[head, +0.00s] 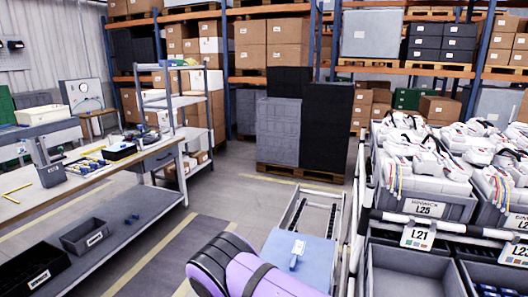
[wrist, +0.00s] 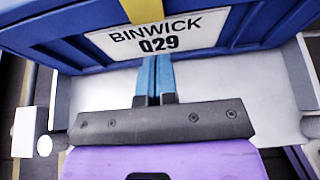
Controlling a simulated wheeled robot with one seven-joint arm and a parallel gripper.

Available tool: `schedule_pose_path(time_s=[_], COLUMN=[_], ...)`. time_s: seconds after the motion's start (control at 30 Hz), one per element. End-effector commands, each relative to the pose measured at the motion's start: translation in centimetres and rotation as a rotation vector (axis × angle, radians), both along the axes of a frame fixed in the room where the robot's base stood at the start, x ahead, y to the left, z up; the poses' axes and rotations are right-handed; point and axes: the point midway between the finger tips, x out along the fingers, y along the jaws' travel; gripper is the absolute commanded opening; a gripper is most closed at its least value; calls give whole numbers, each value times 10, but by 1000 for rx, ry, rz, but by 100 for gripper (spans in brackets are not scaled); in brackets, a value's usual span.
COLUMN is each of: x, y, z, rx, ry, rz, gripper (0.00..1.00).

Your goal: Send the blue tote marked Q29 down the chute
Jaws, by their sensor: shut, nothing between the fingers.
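The blue tote (wrist: 262,25) fills the top of the wrist view. Its white label (wrist: 155,33) reads BINWICK Q29, and a yellow strip (wrist: 141,10) runs above and over the label. My gripper (wrist: 156,60) has its two blue fingers together, empty, pointing at the tote's face just below the label. I cannot tell whether the fingertips touch the tote. In the head view my purple arm covers the bottom middle and my gripper is hidden. A light blue flat surface (head: 308,262) with a small white and blue piece on it lies beyond the arm, at the near end of a rail frame (head: 312,213).
Pale grey surfaces (wrist: 205,85) lie under and beside the tote. Grey bins (head: 408,272) and a rack of loaded bins (head: 425,195) stand close on the right. A workbench (head: 75,185) stands left. Pallet stacks (head: 298,130) stand behind. The floor left of the rails is clear.

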Motion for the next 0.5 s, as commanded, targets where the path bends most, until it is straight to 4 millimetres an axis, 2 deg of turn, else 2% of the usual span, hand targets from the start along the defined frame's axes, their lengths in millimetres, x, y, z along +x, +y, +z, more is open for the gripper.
schedule_pose_path(time_s=[0.17, 0.5], x=[1, 27], y=[0, -10], z=[0, 0], rx=[0, 1], ry=[0, -1], rz=[0, -2], gripper=[0, 0])
